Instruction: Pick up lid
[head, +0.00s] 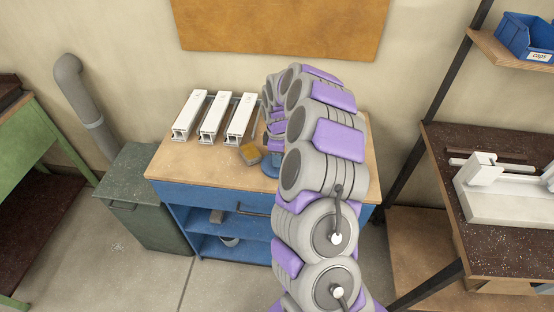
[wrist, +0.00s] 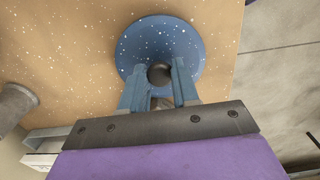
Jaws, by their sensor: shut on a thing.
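The lid (wrist: 180,45) is a round blue disc with white speckles and a dark round knob (wrist: 158,73). My gripper (wrist: 157,82) is shut on this knob, with one blue-grey finger on each side of it. In the head view, part of the lid (head: 269,169) shows at the bench top, beside my arm, which hides the rest. I cannot tell whether the lid rests on the wood or is just above it.
The wooden bench top (head: 180,165) carries several white profile pieces (head: 213,117) at the back left. A small grey and yellow-brown block (head: 250,154) lies just left of the lid. A green bin (head: 140,195) stands left of the bench. A dark-topped table (head: 445,150) is at the right.

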